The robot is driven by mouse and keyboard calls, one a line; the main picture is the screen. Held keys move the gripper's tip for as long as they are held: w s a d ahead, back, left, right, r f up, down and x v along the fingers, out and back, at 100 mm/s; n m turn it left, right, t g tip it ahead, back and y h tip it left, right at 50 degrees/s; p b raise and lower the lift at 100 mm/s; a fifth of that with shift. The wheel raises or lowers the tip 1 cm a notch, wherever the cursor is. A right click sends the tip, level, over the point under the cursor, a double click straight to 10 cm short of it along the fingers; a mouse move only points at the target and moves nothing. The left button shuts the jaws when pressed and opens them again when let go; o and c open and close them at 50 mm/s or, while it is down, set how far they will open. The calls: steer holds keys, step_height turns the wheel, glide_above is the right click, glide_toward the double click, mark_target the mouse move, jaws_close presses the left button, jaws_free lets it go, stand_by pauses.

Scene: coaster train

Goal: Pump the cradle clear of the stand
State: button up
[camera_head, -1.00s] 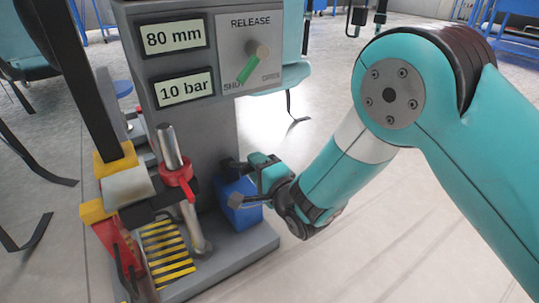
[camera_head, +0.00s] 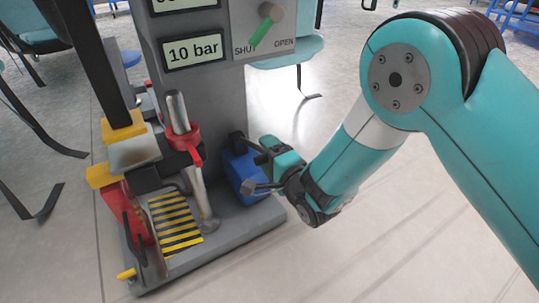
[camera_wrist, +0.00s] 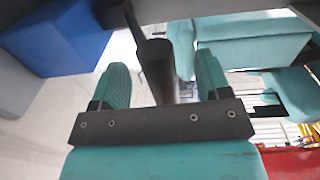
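My gripper (camera_head: 257,174) is beside the blue block (camera_head: 239,168) at the foot of the grey pump column (camera_head: 212,105). In the wrist view its two teal finger pads (camera_wrist: 162,85) stand apart, with a dark bar (camera_wrist: 157,68) between them. Gaps show on both sides of the bar. What looks like the cradle, a worn metal saddle (camera_head: 134,153) with yellow ends, is at the left. Its contact with the stand below cannot be made out. The release knob (camera_head: 271,12) has its green pointer toward SHUT. The lower display (camera_head: 192,50) reads 10 bar; the upper one is cut off.
A metal rod (camera_head: 178,110) in a red collar (camera_head: 184,140) stands between the saddle and column. A yellow-black striped plate (camera_head: 175,222) lies on the grey base. Loose dark straps (camera_head: 37,203) lie on the floor at left. The floor right of the base is clear.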

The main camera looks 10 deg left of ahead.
steer(key=shift+d+r, duration=0.1)
steer(key=shift+d, duration=0.1)
steer(key=shift+s+d, duration=0.1)
steer(key=f+p+v, duration=0.1)
steer(key=p+v, duration=0.6)
steer(key=v, duration=1)
steer(key=shift+r, duration=0.45)
